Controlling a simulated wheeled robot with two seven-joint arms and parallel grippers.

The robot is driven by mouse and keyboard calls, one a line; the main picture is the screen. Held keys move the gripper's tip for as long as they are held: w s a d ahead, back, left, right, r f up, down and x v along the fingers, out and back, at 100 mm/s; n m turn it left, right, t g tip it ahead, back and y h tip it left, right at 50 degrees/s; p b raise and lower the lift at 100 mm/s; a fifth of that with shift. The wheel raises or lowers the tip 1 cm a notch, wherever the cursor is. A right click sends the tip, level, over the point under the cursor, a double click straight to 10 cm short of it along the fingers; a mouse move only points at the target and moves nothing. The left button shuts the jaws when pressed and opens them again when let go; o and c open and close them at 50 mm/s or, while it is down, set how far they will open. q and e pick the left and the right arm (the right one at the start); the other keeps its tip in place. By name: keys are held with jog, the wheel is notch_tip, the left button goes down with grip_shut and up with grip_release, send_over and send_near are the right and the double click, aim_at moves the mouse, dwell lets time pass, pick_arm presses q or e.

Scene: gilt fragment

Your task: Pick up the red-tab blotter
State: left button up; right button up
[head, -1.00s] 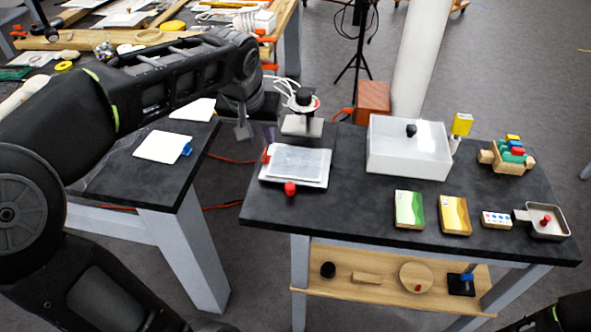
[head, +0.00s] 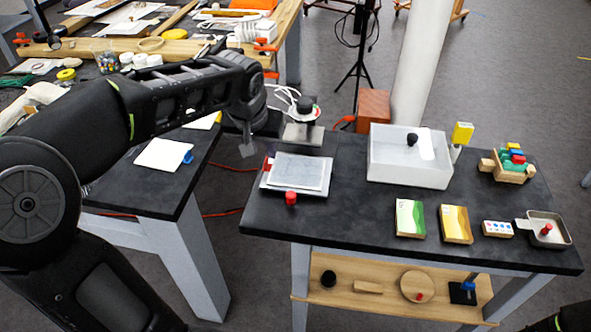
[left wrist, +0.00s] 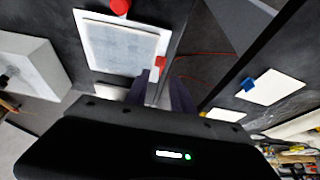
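The red-tab blotter (head: 298,171) is a pale grey sheet on a white board at the left end of the right-hand dark table. Its red tab (head: 267,164) is at the left edge. In the left wrist view the blotter (left wrist: 122,46) is at upper left, with the red tab (left wrist: 163,66) just beyond my fingers. My left gripper (head: 248,148) is left of the blotter, near the tab and apart from it. In the left wrist view its fingers (left wrist: 160,92) stand apart with nothing between them. My right gripper is out of view.
A red knob (head: 291,198) stands at the board's front edge. A black-knobbed block (head: 303,130) stands behind the blotter, a white box (head: 408,158) to its right. A blue-tab sheet (head: 162,154) lies on the left table. A gap separates the tables.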

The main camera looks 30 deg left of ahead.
aim_at(293, 167)
pick_arm(q)
jog(key=x, duration=0.5)
jog(key=shift+s+a, duration=0.1)
dwell(0.4)
grip_shut()
dwell(0.4)
